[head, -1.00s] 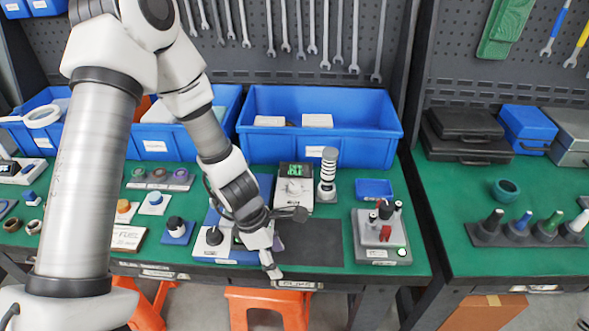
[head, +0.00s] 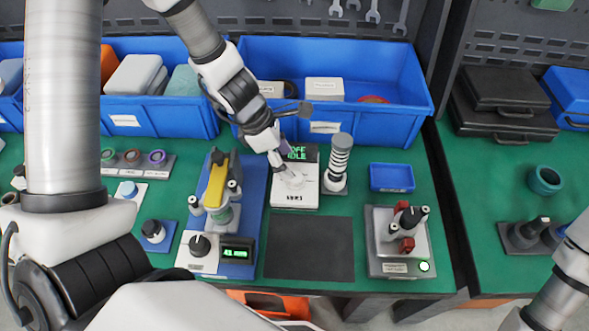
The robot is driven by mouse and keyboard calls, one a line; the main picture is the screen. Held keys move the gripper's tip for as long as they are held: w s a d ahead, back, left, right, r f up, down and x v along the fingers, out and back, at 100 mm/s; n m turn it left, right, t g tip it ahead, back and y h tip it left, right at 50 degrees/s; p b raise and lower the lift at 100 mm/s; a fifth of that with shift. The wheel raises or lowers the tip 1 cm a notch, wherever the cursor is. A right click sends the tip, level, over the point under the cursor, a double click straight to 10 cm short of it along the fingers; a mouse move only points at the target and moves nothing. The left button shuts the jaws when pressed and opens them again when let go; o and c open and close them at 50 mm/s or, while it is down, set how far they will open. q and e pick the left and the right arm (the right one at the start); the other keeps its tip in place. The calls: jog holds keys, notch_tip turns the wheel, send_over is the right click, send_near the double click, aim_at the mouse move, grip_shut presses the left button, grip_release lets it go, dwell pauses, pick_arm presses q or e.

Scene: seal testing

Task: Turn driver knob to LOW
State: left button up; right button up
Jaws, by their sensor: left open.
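A white box (head: 296,200) with a black display reading "OFF" and "IDLE" (head: 297,152) in green stands at the back middle of the green bench, in front of a large blue bin. My left gripper (head: 288,177) is open, pointing down over the top face of this box. A pale, round knob-like part (head: 292,180) shows at its fingertips; the gripper partly hides it, and I cannot tell whether they touch. My right gripper is out of view; only part of my right arm shows at the lower right.
A striped post (head: 339,158) stands close right of the box. A blue-based fixture with a yellow lever (head: 216,185) and a black knob (head: 200,245) is at left. A dark mat (head: 309,250) lies in front. A red-clamped fixture (head: 385,258) and small blue tray (head: 391,177) are right.

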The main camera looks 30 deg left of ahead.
aim_at(295, 175)
pick_arm(q)
jog(key=b+x, duration=0.1)
jog(key=x, duration=0.1)
jog(key=b+x, duration=0.1)
jog(key=x, duration=0.1)
jog(key=b+x, duration=0.2)
jog(key=shift+w+a+f, duration=0.1)
jog(key=shift+w+a, duration=0.05)
jog(key=shift+a, duration=0.2)
jog(key=shift+w+d+f+b, duration=0.15)
jog(key=shift+f+b, duration=0.15)
jog(key=shift+s+d+r, duration=0.15)
jog(key=shift+s+r, duration=0.05)
jog(key=shift+r, duration=0.05)
jog(key=c, duration=1.2)
jog(key=shift+o, duration=0.2)
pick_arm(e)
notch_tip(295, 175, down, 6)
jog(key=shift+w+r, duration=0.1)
